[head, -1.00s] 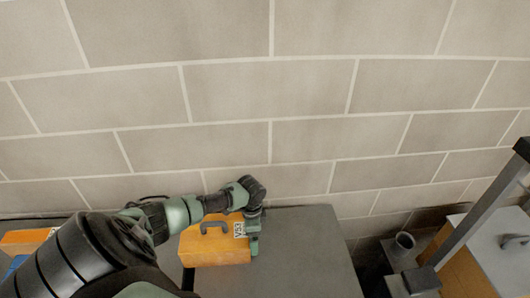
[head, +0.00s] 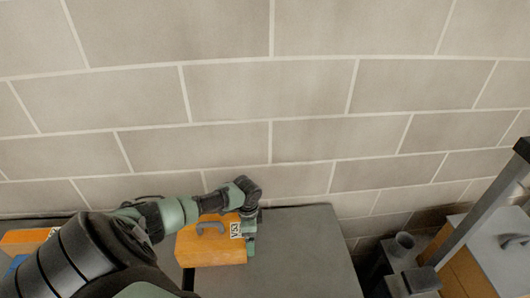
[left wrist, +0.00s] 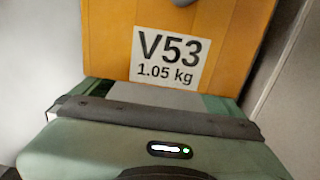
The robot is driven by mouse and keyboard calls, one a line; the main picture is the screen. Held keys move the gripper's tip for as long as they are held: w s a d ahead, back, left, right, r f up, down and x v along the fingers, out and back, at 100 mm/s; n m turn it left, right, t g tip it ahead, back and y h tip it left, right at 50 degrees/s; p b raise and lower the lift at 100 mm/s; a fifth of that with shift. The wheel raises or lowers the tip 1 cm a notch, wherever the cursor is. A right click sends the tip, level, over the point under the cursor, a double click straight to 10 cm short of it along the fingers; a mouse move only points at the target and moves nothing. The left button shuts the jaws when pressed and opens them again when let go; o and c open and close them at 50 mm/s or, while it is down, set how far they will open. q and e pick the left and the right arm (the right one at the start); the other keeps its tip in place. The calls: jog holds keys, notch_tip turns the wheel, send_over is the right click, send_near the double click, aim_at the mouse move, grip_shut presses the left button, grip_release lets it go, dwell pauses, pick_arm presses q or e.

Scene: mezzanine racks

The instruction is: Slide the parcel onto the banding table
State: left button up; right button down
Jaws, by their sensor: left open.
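The orange parcel (head: 205,250) has a dark handle on top and a white label reading V53, 1.05 kg. It lies across the dark seam between two grey tabletops, mostly left of my left gripper. My left gripper (head: 250,240) is open, pointing down at the parcel's right side, and does not grip it. In the left wrist view the labelled orange face (left wrist: 235,45) is close in front of the gripper body; contact is hard to make out. The right grey tabletop (head: 305,255) is bare. Which tabletop is the banding table I cannot tell. My right gripper is not in view.
Another orange box (head: 22,238) lies at the far left, partly behind my arm. A block wall (head: 265,100) runs close behind the tables. A dark cup-like holder (head: 402,243) and a slanted grey post (head: 480,215) stand at the right.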

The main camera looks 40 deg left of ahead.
pick_arm(q)
jog(key=shift+s+a, duration=0.4)
dwell(0.3)
jog(key=shift+w+d, duration=0.1)
jog(key=shift+w+d+b, duration=0.35)
jog(key=shift+w+d, duration=0.65)
jog(key=shift+w, duration=0.1)
notch_tip(320, 180, up, 13)
jog(key=shift+p, duration=0.35)
